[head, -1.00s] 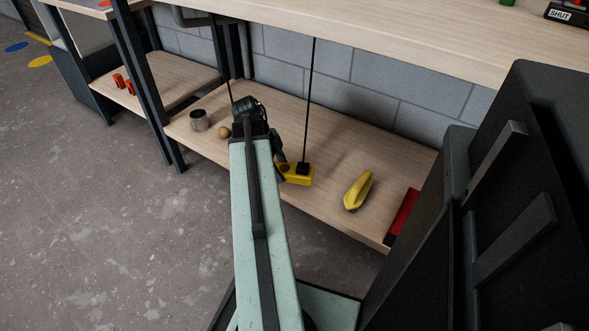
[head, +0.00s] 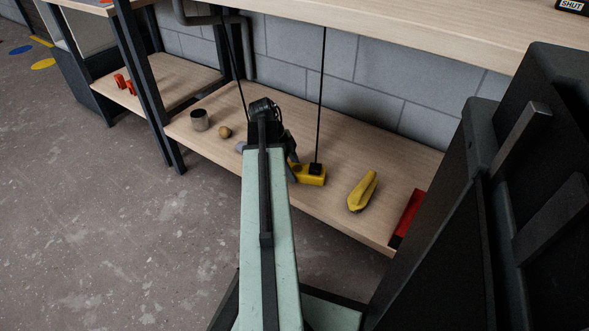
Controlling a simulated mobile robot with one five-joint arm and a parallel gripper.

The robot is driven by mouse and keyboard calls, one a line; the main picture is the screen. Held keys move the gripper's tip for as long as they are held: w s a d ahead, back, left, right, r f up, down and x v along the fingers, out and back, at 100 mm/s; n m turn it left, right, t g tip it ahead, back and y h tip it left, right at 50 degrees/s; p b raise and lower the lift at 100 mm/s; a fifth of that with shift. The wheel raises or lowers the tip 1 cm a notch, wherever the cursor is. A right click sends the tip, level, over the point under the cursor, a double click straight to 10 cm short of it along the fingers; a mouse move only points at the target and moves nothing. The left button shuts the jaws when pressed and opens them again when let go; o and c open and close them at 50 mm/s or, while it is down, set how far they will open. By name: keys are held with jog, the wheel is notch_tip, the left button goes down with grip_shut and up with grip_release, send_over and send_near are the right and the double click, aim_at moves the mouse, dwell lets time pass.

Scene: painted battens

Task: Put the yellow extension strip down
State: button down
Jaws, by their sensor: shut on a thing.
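The yellow extension strip (head: 311,176) is at the middle of the lower shelf (head: 280,115) in the head view. A black plug (head: 316,168) sits on its top, with a black cord rising from it to the bench above. My gripper (head: 293,168) is at the strip's left end and is shut on it. My arm hides most of the jaws. I cannot tell whether the strip's underside touches the shelf or hangs just above it.
A yellow banana-like thing (head: 362,191) lies right of the strip, and a red thing (head: 407,214) is at the shelf's right end. A grey cup (head: 200,120), a small brown round thing (head: 225,132) and a partly hidden bluish-grey thing (head: 240,146) are on the left.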

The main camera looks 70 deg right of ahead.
jog(key=c, duration=0.5)
grip_release()
jog(key=shift+r+p, duration=0.4)
jog(key=shift+p, duration=0.1)
jog(key=p+v, duration=1)
jog(key=v, duration=0.1)
jog(key=shift+w+r, duration=0.15)
jog(key=shift+w, duration=0.1)
